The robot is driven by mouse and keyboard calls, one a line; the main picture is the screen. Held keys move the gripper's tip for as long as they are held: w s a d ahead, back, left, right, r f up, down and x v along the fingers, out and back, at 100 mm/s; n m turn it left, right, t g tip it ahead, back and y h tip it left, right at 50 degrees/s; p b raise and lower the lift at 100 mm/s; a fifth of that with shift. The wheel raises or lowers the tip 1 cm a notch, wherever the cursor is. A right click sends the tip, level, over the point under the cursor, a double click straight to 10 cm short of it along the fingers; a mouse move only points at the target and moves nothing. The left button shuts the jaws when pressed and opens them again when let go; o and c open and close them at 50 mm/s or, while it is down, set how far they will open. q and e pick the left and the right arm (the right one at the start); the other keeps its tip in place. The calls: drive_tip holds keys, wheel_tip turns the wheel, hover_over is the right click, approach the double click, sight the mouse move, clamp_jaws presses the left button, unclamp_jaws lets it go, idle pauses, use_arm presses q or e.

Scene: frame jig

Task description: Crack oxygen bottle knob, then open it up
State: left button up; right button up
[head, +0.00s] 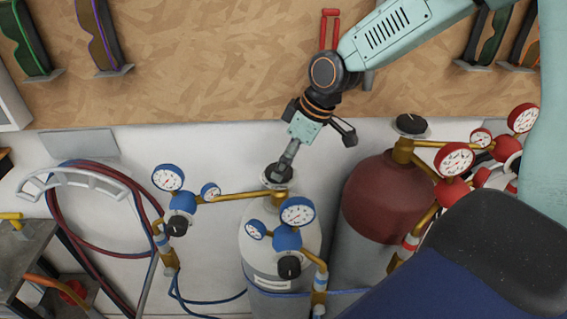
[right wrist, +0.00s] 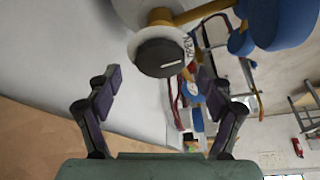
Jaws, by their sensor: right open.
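The oxygen bottle (head: 262,262) is the pale grey cylinder with blue-rimmed gauges in the middle of the head view. Its dark round knob (head: 278,174) sits on top, partly hidden by my gripper. My right gripper (head: 296,155) reaches down to it from the upper right. In the right wrist view the knob (right wrist: 163,57) has a white line on its face and a collar lettered OPEN beside it. The open fingers (right wrist: 160,78) stand apart on both sides, just short of the knob, with nothing between them gripped. My left gripper is not in view.
A dark red bottle (head: 382,205) with its own knob (head: 411,125) and red gauges stands close on the right. Blue gauges (head: 297,212) and brass pipes crowd the oxygen bottle. A hose rack (head: 90,180) is at left. Goggles hang on the wooden board (head: 220,60) behind.

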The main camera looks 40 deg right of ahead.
drive_tip(key=shift+v, duration=2.75)
drive_tip(key=x, duration=0.7)
drive_tip(key=shift+f, duration=0.3)
drive_tip(key=shift+r, duration=0.1)
